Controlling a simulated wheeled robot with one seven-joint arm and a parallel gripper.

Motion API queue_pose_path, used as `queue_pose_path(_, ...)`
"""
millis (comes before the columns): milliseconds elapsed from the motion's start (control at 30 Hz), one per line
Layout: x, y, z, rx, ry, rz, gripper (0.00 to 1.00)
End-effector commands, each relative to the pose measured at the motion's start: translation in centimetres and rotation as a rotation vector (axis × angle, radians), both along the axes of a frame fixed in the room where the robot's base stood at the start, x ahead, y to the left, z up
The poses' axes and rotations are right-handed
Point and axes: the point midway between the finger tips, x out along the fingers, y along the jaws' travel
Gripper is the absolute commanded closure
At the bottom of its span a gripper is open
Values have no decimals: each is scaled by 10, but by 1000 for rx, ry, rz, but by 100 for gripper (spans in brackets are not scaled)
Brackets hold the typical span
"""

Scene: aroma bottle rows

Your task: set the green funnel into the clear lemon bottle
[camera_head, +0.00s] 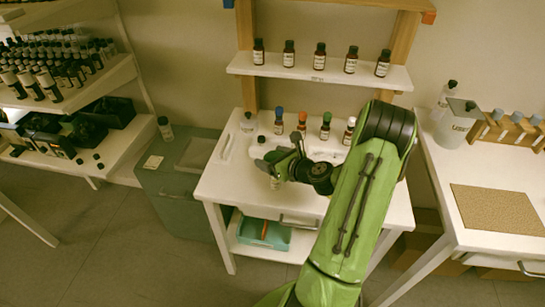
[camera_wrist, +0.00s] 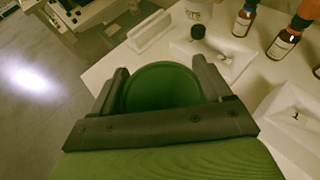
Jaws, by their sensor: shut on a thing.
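My gripper (camera_wrist: 162,82) is shut on the green funnel (camera_wrist: 165,88), whose round, wide mouth shows between the two dark fingers in the wrist view. In the head view my gripper (camera_head: 276,160) is over the left part of the white table, and the funnel cannot be made out clearly there. A pale labelled bottle is cut off at the top of the wrist view (camera_wrist: 200,9). I cannot read the label, so I cannot tell whether it is the lemon bottle.
Brown bottles with blue (camera_head: 278,125), orange (camera_head: 302,122), green (camera_head: 325,127) and white (camera_head: 349,132) tops stand along the back of the white table (camera_head: 230,190). A black cap (camera_wrist: 198,32) sits on a white holder (camera_wrist: 228,60). A shelf (camera_head: 320,72) with several bottles hangs above.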

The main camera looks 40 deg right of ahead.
Motion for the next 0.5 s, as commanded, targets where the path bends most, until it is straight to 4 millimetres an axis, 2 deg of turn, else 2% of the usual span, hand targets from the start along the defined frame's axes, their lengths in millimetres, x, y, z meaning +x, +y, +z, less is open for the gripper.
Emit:
queue_pose_path(233,0,0,-7,0,0,0,51)
queue_pose_path(267,0,0,-7,0,0,0,19)
queue_pose_path(400,0,0,-6,0,0,0,0)
queue_pose_path(500,0,0,-6,-1,0,0,0)
